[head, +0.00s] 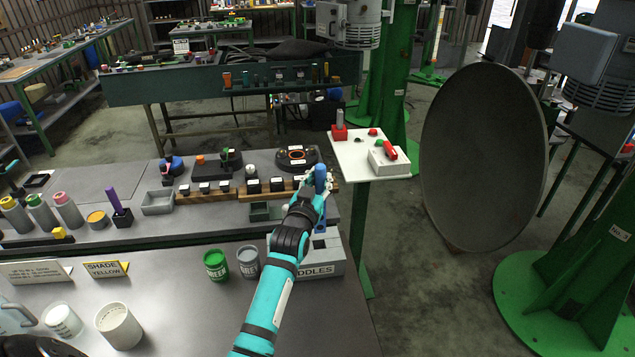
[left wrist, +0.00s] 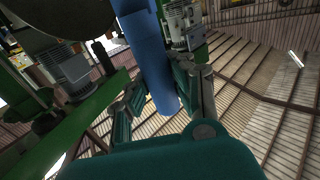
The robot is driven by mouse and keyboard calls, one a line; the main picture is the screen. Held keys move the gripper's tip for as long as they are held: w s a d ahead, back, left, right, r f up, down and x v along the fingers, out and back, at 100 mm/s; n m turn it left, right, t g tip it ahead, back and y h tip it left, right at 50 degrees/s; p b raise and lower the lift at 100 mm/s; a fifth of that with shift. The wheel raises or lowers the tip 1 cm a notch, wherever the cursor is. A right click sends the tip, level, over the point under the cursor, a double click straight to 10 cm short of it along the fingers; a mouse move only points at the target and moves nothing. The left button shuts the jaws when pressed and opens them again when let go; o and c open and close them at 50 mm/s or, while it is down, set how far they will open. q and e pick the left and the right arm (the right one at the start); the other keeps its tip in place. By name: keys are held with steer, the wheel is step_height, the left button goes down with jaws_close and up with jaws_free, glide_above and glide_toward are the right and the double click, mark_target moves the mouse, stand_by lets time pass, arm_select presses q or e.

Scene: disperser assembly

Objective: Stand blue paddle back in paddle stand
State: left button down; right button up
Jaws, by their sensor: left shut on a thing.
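My left gripper (head: 318,185) is shut on the blue paddle (head: 320,176) above the right end of the near bench. The paddle looks roughly upright, with its blue top showing above the fingers; the hand hides part of it. In the left wrist view the blue paddle (left wrist: 152,62) runs between the two fingers of the left gripper (left wrist: 158,95). The grey paddle stand (head: 325,265), its label partly covered and reading "DDLES", sits on the bench below the hand. My left arm hides its left part.
Green (head: 216,264) and grey (head: 248,262) paint cans stand left of the stand. A white cup (head: 119,325) and a "SHADE YELLOW" sign (head: 106,269) are further left. The middle front of the bench is clear.

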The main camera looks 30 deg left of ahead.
arm_select(q)
steer(key=shift+s+f+b, duration=0.25)
steer(key=shift+f+b, duration=0.1)
steer(key=shift+b, duration=0.1)
step_height(320, 180, down, 3)
steer(key=b, duration=0.3)
steer(key=shift+w+f, duration=0.1)
steer(key=shift+f, duration=0.1)
step_height(320, 180, down, 2)
steer(key=shift+f+b, duration=0.2)
steer(key=shift+b, duration=1)
step_height(320, 180, down, 5)
steer(key=b, duration=0.3)
steer(key=shift+r+b, duration=0.1)
steer(key=shift+b, duration=0.25)
arm_select(e)
step_height(320, 180, down, 10)
steer(key=shift+s, duration=0.35)
steer(key=shift+f, duration=0.1)
arm_select(q)
steer(key=c, duration=1.1)
jaws_free()
arm_select(e)
steer(key=shift+d, duration=0.15)
